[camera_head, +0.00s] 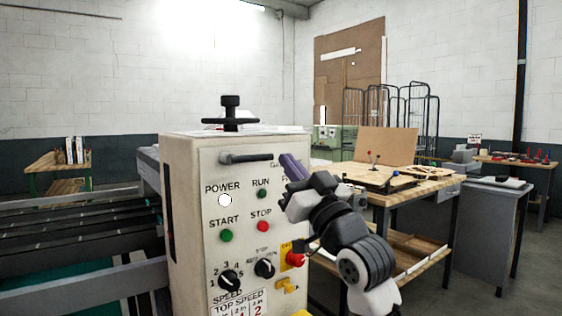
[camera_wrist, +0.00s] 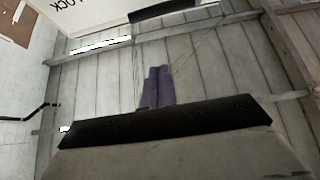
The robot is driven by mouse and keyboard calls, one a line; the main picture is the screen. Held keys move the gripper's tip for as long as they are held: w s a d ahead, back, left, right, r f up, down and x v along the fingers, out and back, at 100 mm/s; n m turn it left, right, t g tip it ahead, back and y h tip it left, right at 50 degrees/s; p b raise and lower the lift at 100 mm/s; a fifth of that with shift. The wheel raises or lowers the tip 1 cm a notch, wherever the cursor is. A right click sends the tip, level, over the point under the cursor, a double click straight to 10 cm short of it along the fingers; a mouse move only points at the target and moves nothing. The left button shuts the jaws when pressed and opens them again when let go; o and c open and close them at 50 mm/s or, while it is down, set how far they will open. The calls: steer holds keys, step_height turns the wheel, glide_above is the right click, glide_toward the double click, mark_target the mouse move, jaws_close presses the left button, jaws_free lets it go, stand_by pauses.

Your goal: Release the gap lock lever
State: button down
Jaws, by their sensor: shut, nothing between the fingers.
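The lever (camera_head: 246,157) is a dark grey bar with a rounded left end. It lies nearly level across the upper front of the cream control box (camera_head: 185,230), beside a partly hidden label beginning "GA". My gripper (camera_head: 293,166) has purple fingers, shut together and empty. In the head view its tips are just right of the lever's free end, with a small gap in the picture; the depth between them is unclear. The wrist view shows the two fingers (camera_wrist: 157,88) side by side. A dark bar (camera_wrist: 165,8) at its top edge may be the lever; I cannot tell.
The box carries a green start button (camera_head: 226,236), a red stop button (camera_head: 264,227), dials and a red knob (camera_head: 295,259) near my arm. A black handwheel (camera_head: 230,117) stands on top. A wooden workbench (camera_head: 425,187) is behind my arm at right.

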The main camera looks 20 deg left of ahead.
mark_target(266, 156)
steer(key=p+x, duration=0.3)
steer(key=x, duration=0.6)
steer(key=f, duration=0.4)
steer(key=shift+w+a+p, duration=0.3)
steer(key=shift+a+p, duration=0.05)
steer(key=shift+a, duration=0.05)
